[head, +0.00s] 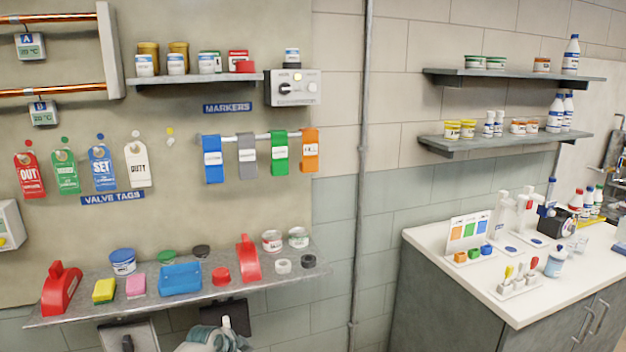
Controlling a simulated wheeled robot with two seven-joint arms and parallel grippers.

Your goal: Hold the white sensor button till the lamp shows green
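A grey-white control box (294,87) is on the wall right of the upper left shelf. Its face has a dark knob (284,88), a small pale round part (297,76) and a white round part (312,88) that looks like a button. The lettering is too small to read. I cannot tell for sure which part is the lamp, and no green light shows on the box. A white jar stands on top of the box.
Coloured valve tags (100,167) and marker rolls (246,156) hang below and left of the box. A lower shelf (230,296) holds jars, sponges and red tools. A vertical pipe (361,170) and a white-topped counter (450,245) are at right.

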